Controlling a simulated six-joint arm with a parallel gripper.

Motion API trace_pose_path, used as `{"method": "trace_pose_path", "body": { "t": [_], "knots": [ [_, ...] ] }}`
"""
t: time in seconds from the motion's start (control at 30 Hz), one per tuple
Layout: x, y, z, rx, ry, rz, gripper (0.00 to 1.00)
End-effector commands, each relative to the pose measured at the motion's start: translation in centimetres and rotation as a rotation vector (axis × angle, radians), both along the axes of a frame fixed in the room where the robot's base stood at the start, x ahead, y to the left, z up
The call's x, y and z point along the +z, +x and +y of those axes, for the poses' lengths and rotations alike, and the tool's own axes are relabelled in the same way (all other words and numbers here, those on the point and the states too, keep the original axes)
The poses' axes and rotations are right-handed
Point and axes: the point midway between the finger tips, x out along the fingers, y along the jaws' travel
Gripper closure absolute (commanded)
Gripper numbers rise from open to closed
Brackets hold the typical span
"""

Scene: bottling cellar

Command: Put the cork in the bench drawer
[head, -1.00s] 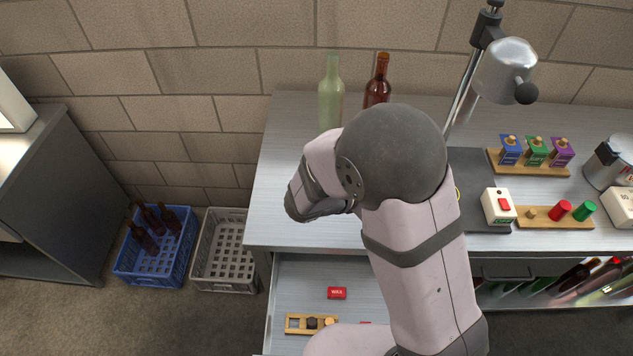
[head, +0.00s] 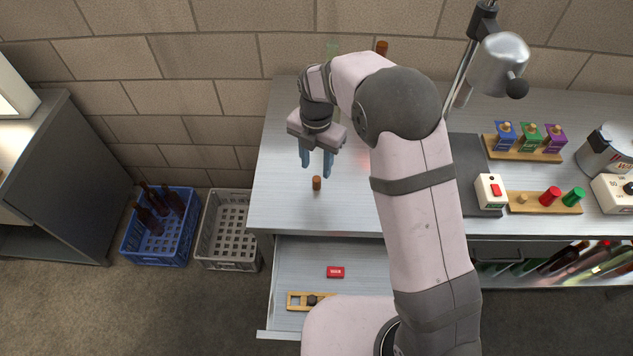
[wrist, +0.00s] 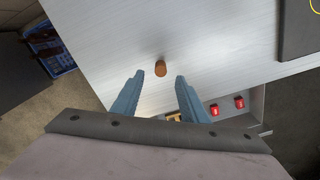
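The brown cork (head: 317,183) stands upright on the bench top (head: 275,200), near its front left. It also shows in the wrist view (wrist: 160,68), just beyond the fingertips and roughly midway between them. My gripper (head: 317,166) is open and empty, its blue fingers pointing down above and slightly behind the cork. The fingers show apart in the wrist view (wrist: 160,74). The bench drawer (head: 290,265) is pulled open below the bench's front edge.
Two bottles at the bench's back are mostly hidden by my arm. A dark mat, a white switch box (head: 490,191) and wooden racks lie to the right. Blue (head: 160,250) and grey (head: 228,262) crates stand on the floor at left.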

Motion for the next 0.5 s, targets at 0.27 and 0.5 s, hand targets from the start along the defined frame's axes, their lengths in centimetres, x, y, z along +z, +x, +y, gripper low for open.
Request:
{"method": "trace_pose_path", "body": {
  "t": [0.27,0.5],
  "knots": [
    [0.0,0.1,-0.01,0.216,0.0,-0.005,0.6],
    [-0.53,0.06,-0.03,0.228,-0.001,-0.004,0.6]
  ]
}}
